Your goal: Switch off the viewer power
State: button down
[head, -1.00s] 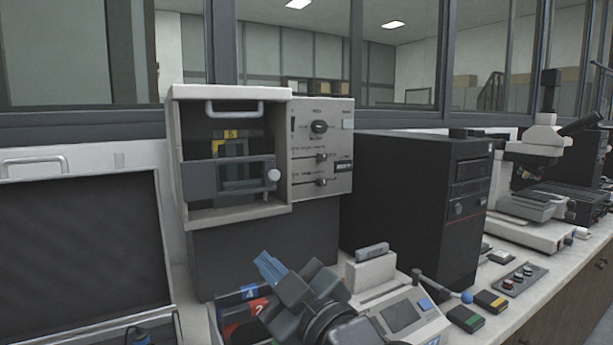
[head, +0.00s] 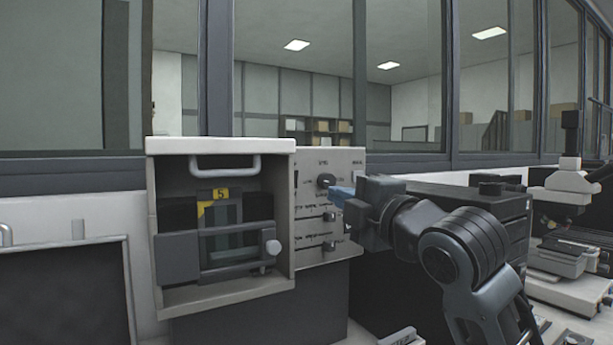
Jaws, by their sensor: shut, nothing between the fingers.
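The grey control panel (head: 312,235) is on the right side of a pale open-fronted cabinet (head: 222,146), probably the viewer. It carries a dark rotary knob (head: 326,181) at the top and two slider controls, the upper slider (head: 330,216) and the lower slider (head: 329,246). A small dark vertical switch (head: 297,181) sits at the panel's upper left. The lettering is too small to read. Contact cannot be told. My gripper hides the panel's right part.
A black tower case (head: 450,190) stands behind my arm. A microscope (head: 570,180) is at the far right.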

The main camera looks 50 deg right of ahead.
jog(key=shift+d+r, duration=0.1)
jog(key=shift+d, duration=0.05)
jog(key=p+x, duration=0.5)
jog(key=x, duration=0.9)
